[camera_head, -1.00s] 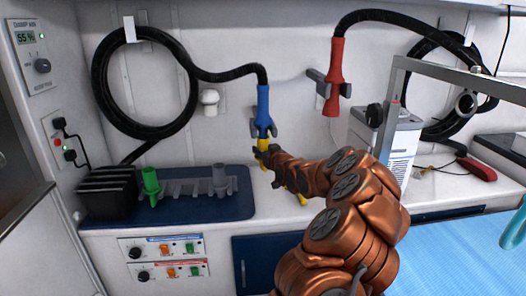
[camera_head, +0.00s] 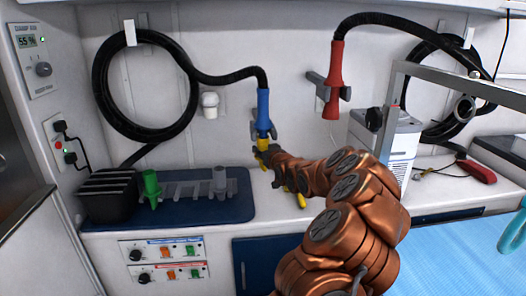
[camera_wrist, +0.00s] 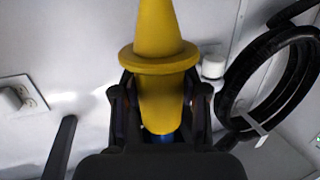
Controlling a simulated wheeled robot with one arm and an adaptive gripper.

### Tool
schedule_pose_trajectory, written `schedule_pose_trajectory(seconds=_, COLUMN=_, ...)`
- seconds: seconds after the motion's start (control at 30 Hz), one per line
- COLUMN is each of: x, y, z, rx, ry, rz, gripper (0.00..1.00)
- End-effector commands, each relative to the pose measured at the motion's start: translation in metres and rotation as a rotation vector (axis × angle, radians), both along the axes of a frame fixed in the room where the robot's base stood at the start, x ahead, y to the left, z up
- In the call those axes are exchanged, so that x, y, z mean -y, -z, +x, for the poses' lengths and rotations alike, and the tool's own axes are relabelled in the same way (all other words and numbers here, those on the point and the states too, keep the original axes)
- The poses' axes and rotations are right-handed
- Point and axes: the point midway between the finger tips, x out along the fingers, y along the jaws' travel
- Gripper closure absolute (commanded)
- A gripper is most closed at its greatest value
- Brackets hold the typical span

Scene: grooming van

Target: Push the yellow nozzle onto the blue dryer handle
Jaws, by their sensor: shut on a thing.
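The blue dryer handle (camera_head: 263,104) hangs from a black hose in front of the back wall, its open end down. The yellow nozzle (camera_head: 262,143) is directly below it, with its upper end at the handle's lower end. I cannot tell how far it is seated. My gripper (camera_head: 265,155) is shut on the nozzle from the right. In the wrist view the nozzle (camera_wrist: 159,60) sits between both fingers of my gripper (camera_wrist: 160,100), its cone and flange beyond them. A sliver of the blue handle (camera_wrist: 158,138) shows behind its wide end.
A dark blue tray (camera_head: 200,210) holds a green nozzle (camera_head: 151,186) and a grey one (camera_head: 219,181). A red dryer handle (camera_head: 335,80) hangs to the right. A metal frame (camera_head: 430,66) and a white box (camera_head: 405,140) stand right of my arm.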

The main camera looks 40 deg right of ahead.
Motion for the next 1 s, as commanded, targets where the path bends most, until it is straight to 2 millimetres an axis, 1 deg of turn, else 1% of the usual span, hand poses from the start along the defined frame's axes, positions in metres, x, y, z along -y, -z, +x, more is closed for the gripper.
schedule_pose_trajectory(seconds=0.47, x=0.0001, y=-0.0037, z=0.0000, rx=0.001, ry=0.000, rz=0.000, gripper=0.98)
schedule_pose_trajectory(seconds=0.5, x=0.0001, y=-0.0038, z=0.0000, rx=0.001, ry=0.000, rz=0.000, gripper=0.53)
schedule_pose_trajectory(seconds=0.73, x=0.0001, y=-0.0035, z=0.0000, rx=0.001, ry=0.000, rz=0.000, gripper=0.29)
schedule_pose_trajectory(seconds=0.77, x=0.0001, y=-0.0035, z=0.0000, rx=0.001, ry=0.000, rz=0.000, gripper=0.27)
schedule_pose_trajectory(seconds=1.0, x=0.0000, y=-0.0032, z=0.0000, rx=0.000, ry=0.000, rz=0.000, gripper=0.27)
